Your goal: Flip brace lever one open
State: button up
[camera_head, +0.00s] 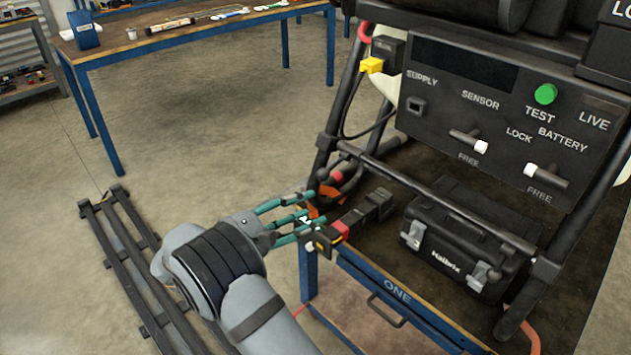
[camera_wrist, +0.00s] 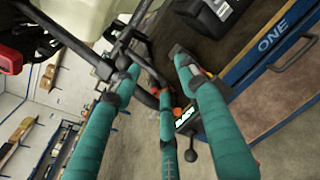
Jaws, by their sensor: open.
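My gripper (camera_head: 293,217) has teal fingers, spread open and empty, reaching toward the near left corner of the blue cart. A black clamp-like part with a red band (camera_head: 341,230) and a yellow mark lies just beyond the fingertips; I cannot tell whether they touch it. An orange piece shows behind the fingers. In the wrist view, the fingers (camera_wrist: 160,82) frame the cart corner, and a short dark lever with a round black knob (camera_wrist: 190,155) shows between two of them. I take this to be the brace lever; its base is partly hidden by the fingers.
The blue cart has a drawer marked ONE (camera_head: 398,290) with a dark handle. A black toolbox (camera_head: 465,245) sits on its top, behind the black tubes of the drone frame (camera_head: 440,195). A control panel (camera_head: 510,115) stands above. A workbench (camera_head: 190,40) is far off.

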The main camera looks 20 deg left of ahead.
aim_at(324, 173)
notch_tip(324, 173, up, 4)
jog(key=w+a+n+t+y, duration=0.1)
jog(key=w+a+t, duration=0.1)
jog(key=a, duration=0.1)
jog(key=x, duration=1)
jog(key=shift+d+r+b, duration=0.2)
jog(key=shift+d+b, duration=0.15)
jog(key=shift+d, duration=0.05)
jog(key=shift+c, duration=1.2)
jog(key=c, duration=0.8)
grip_shut()
